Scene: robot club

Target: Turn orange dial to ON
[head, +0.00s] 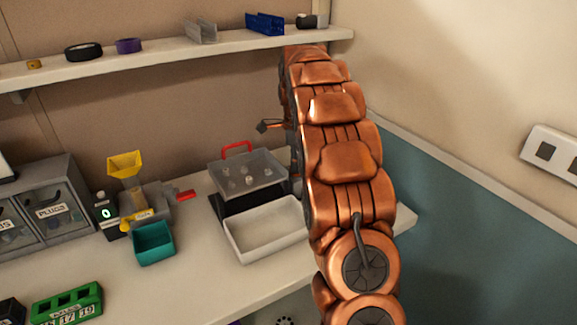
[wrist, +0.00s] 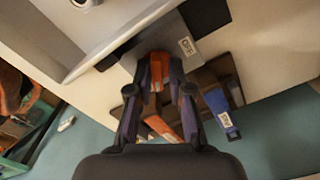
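In the wrist view, my gripper (wrist: 160,62) has its two dark fingers drawn in on either side of an orange piece, the orange dial (wrist: 158,70). The fingertips appear to press on its sides. The dial is at a grey panel beside a white label reading OFF (wrist: 187,46). No ON mark can be read. How far the dial is turned cannot be told, since the fingers cover much of it. In the head view, my copper arm hides the gripper and the dial.
A blue piece with a white label (wrist: 227,120) and another orange strip (wrist: 186,127) lie close to my fingers. A white tray (head: 266,232), a clear red-handled box (head: 247,173) and a teal bin (head: 153,243) stand left of my arm. A shelf (head: 150,58) runs above.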

